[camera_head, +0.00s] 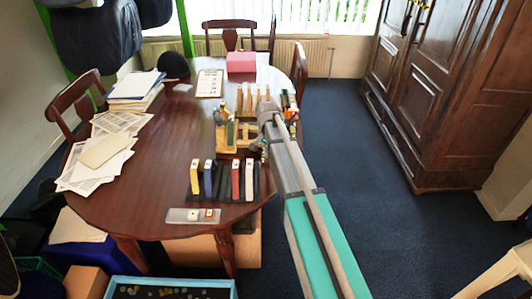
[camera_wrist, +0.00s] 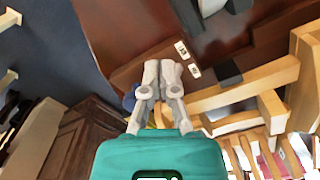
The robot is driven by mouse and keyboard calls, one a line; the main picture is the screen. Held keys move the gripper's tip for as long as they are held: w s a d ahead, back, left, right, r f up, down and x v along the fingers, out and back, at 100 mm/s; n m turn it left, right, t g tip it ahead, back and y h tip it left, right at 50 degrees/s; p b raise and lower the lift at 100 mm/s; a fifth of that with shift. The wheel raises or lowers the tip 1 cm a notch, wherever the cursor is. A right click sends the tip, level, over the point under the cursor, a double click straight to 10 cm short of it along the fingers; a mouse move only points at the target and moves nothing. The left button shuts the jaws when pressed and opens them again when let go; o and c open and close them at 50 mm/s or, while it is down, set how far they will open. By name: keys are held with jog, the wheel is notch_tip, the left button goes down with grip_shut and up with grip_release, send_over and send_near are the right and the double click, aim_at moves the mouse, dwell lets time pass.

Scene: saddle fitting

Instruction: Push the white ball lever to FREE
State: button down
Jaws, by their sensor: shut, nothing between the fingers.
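My gripper (camera_wrist: 163,70) is shut and empty in the wrist view, its pale fingertips together above a brown wooden board. Two small white labels (camera_wrist: 188,60) with dark marks sit on the board just right of the fingertips; I cannot read them. I cannot make out the white ball lever in either view; the fingers may hide it. A pale wooden frame (camera_wrist: 240,92) stands right of the fingers. In the head view my gripper (camera_head: 262,150) is small and partly hidden at the table's right side, beside the wooden fixture (camera_head: 243,133).
The dark wooden table (camera_head: 160,150) carries a rack of coloured blocks (camera_head: 222,180) in front of the fixture, papers (camera_head: 103,150) at left and a pink box (camera_head: 240,62) at the back. A blue rounded thing (camera_wrist: 129,98) shows left of my fingers. Dark floor (camera_head: 350,140) lies open at right.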

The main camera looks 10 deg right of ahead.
jog(key=shift+w+d, duration=0.2)
jog(key=shift+w, duration=0.7)
jog(key=shift+w+d, duration=0.15)
jog(key=shift+w, duration=0.7)
jog(key=shift+s, duration=0.3)
jog(key=shift+s+a, duration=0.1)
jog(key=shift+s, duration=0.2)
dwell(0.3)
jog(key=shift+r+p, duration=3.5)
jog(key=shift+s, duration=0.2)
